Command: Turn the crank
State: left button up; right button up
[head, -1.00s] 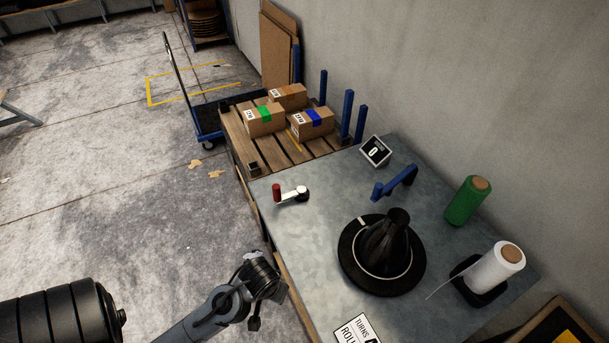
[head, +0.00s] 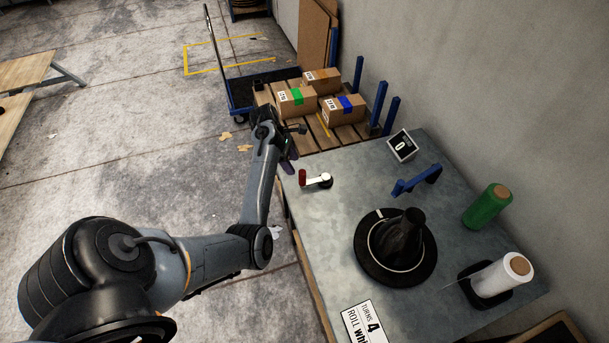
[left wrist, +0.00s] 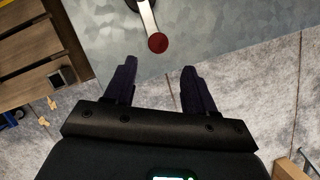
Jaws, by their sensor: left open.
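My right gripper is not in view.
A black turntable (head: 395,247) with a dark wrapped bundle stands mid-table. A blue bracket (head: 417,180), a green roll (head: 487,206) and a white roll (head: 503,275) stand to the right. Boxes sit on a pallet behind.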

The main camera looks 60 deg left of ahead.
aim_at(305, 178)
pick_arm(q)
jog(key=x, duration=0.3)
jog(key=b+x, duration=0.1)
jog(key=x, duration=0.2)
jog(key=w+b+x, duration=0.1)
jog(key=x, duration=0.3)
jog(key=shift+d, duration=0.1)
jog(key=shift+w, duration=0.1)
grip_shut()
